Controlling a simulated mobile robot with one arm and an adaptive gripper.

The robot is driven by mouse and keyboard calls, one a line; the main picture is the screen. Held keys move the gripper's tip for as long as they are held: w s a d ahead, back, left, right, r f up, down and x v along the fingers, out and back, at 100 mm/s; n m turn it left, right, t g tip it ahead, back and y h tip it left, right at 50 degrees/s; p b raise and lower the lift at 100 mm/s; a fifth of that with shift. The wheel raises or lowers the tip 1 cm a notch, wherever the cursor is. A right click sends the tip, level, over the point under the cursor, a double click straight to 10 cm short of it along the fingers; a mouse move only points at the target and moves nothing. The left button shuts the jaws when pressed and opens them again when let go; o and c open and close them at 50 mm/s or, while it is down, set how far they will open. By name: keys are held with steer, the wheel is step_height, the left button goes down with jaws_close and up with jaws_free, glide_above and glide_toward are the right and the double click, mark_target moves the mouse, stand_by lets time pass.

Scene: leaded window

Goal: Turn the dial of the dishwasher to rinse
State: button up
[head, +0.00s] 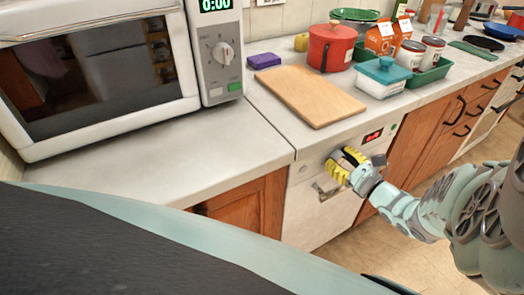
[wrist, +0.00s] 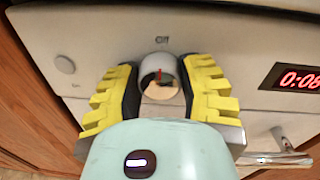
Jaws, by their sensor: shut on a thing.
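The dishwasher (head: 312,222) is the white-fronted unit under the counter. In the wrist view its dial (wrist: 162,68) is a round light knob with a small red mark near its top, below the label "Off". No label reading rinse can be made out. My gripper (head: 347,168) has yellow-and-black fingers and is at the dishwasher's panel. In the wrist view my gripper (wrist: 162,84) has one finger on each side of the dial and is shut on it. In the head view the fingers hide the dial.
A red-lit display (wrist: 298,78) is right of the dial, and a round button (wrist: 65,64) is left. The dishwasher handle (wrist: 275,158) is below. A cutting board (head: 308,95) lies on the counter above, and a microwave (head: 110,70) stands left.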

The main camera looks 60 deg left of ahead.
steer(key=shift+m+b, duration=0.3)
steer(key=shift+w+f+m+b, duration=0.1)
steer(key=shift+m+b, duration=0.35)
steer(key=shift+m, duration=0.05)
steer(key=m+b, duration=0.2)
steer(key=m, duration=0.1)
steer(key=m+b, duration=0.1)
steer(key=m, duration=0.3)
steer(key=shift+m+t+y+b, duration=0.3)
steer(key=shift+m+b, duration=0.15)
steer(key=shift+m, duration=1.25)
steer(key=shift+c, duration=0.2)
steer(key=shift+f, duration=0.1)
steer(key=o, duration=1.2)
steer(key=shift+o, duration=0.2)
